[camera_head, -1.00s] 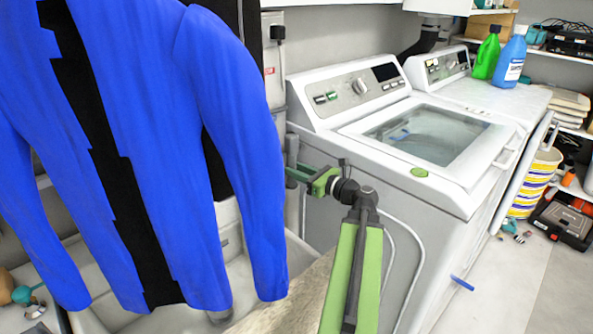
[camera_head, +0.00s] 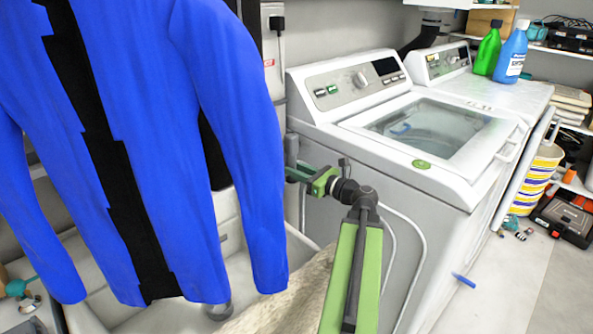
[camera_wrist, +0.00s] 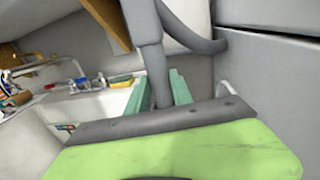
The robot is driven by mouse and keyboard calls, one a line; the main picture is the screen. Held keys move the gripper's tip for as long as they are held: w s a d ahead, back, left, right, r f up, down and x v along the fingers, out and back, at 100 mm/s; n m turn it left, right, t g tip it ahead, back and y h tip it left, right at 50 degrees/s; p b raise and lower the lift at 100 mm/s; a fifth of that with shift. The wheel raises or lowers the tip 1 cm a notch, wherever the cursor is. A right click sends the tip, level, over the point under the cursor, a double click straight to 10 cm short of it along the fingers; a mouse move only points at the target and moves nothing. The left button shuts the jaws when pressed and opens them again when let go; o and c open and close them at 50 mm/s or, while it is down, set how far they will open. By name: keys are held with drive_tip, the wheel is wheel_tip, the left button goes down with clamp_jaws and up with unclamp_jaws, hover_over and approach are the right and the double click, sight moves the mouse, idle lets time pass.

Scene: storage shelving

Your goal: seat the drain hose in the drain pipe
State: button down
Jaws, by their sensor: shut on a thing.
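My gripper (camera_head: 298,172) reaches left past the front corner of the washer (camera_head: 380,135). In the wrist view its two teal fingers (camera_wrist: 160,92) are closed around a narrow grey tube, which I take to be the drain hose (camera_wrist: 157,70). A wider grey tube section (camera_wrist: 143,22) stands in line just above the fingers. I cannot tell whether this is the drain pipe or a cuff of the hose. Another grey hose length (camera_wrist: 200,45) curves off to the right behind it. The joint between hose and pipe is not clear in either view.
A blue-and-black jacket (camera_head: 225,120) hangs close in front on the left and hides much of the sink (camera_head: 235,245). A beige cloth (camera_head: 290,300) lies below my arm. Green (camera_head: 487,50) and blue (camera_head: 512,53) bottles stand on the far machine.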

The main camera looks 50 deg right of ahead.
drive_tip(key=shift+f+b, duration=1.35)
drive_tip(key=shift+f, duration=0.05)
